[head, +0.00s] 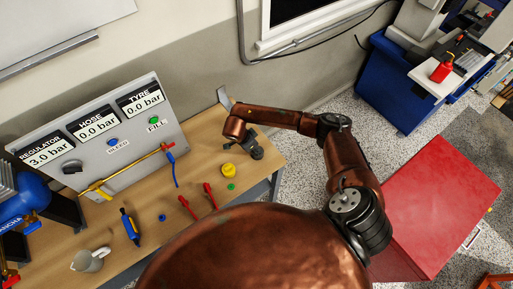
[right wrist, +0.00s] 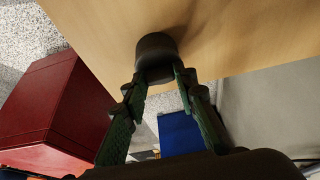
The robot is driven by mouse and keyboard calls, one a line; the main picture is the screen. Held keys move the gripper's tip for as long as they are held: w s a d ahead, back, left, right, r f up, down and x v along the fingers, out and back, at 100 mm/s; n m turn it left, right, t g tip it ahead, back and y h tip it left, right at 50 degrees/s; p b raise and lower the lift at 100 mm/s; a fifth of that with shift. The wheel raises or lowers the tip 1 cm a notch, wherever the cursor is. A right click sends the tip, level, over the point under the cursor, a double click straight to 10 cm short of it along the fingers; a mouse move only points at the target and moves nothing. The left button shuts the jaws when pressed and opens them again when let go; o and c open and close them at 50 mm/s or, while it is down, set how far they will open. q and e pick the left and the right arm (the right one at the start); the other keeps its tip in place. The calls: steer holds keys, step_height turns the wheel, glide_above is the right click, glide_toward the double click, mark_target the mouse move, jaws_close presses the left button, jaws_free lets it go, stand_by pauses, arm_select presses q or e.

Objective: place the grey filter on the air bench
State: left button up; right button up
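The grey filter (right wrist: 155,52) looks like a short dark cylinder. In the right wrist view it sits between the tips of my right gripper (right wrist: 158,82), with a fingertip against each side. In the head view my right gripper (head: 249,148) is at the far right end of the wooden air bench (head: 207,142), with the dark filter (head: 257,153) at its tips. I cannot tell whether the filter's base touches the bench top. My left gripper is not in view.
A gauge panel (head: 105,140) stands along the back of the bench. A yellow part (head: 228,170), a green disc (head: 231,187) and red-handled tools (head: 211,196) lie close to my right gripper. A red cabinet (head: 435,200) and a blue bin (head: 385,75) stand off to the right.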

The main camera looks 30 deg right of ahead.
steer(key=o, duration=0.4)
steer(key=shift+r+p, duration=0.25)
steer(key=shift+p, duration=0.05)
steer(key=b+v, duration=0.1)
steer(key=v, duration=1.1)
steer(key=shift+f, duration=0.1)
stand_by(0.7)
